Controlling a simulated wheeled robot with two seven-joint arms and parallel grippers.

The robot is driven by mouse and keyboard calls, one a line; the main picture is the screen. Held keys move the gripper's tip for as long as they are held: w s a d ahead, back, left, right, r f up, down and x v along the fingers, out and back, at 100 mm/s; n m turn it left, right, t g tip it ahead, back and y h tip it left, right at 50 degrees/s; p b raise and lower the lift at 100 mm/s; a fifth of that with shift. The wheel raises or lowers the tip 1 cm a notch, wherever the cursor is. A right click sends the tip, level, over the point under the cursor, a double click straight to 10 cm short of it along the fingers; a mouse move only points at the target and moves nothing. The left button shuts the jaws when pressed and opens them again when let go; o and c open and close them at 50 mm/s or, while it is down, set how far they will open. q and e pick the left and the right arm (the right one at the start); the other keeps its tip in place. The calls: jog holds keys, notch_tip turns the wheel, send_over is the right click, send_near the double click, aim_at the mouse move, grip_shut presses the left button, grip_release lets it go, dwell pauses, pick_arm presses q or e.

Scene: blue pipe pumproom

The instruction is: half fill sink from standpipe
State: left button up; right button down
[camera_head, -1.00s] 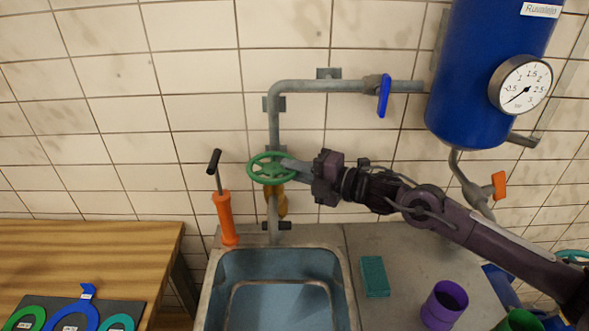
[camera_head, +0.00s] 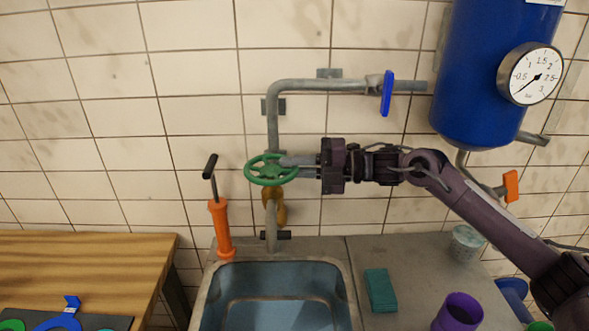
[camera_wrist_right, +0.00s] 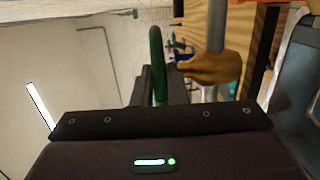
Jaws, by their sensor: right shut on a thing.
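The standpipe (camera_head: 272,128) runs down the tiled wall above the sink (camera_head: 275,290). A green handwheel (camera_head: 262,177) is mounted on it, with a brass valve body (camera_head: 279,212) below. My right gripper (camera_head: 288,167) is shut on the rim of the handwheel at its right side. In the right wrist view the green rim (camera_wrist_right: 157,65) passes between the fingers, and the brass body (camera_wrist_right: 215,68) lies beyond. The visible part of the sink basin looks bluish; I cannot tell whether it holds water, and no stream shows. My left gripper is out of view.
An orange hand pump (camera_head: 221,228) stands at the sink's back left corner. A teal sponge (camera_head: 380,290), a purple cup (camera_head: 460,312) and a clear tub (camera_head: 466,243) are on the right counter. A blue tank with a gauge (camera_head: 530,74) hangs upper right. A wooden table (camera_head: 90,265) is at left.

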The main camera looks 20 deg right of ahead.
jog(key=c, duration=1.5)
grip_release()
jog(key=shift+s+d+f, duration=0.1)
jog(key=shift+d, duration=0.15)
jog(key=b+v, duration=0.3)
jog(key=v, duration=0.4)
jog(key=shift+d, duration=0.1)
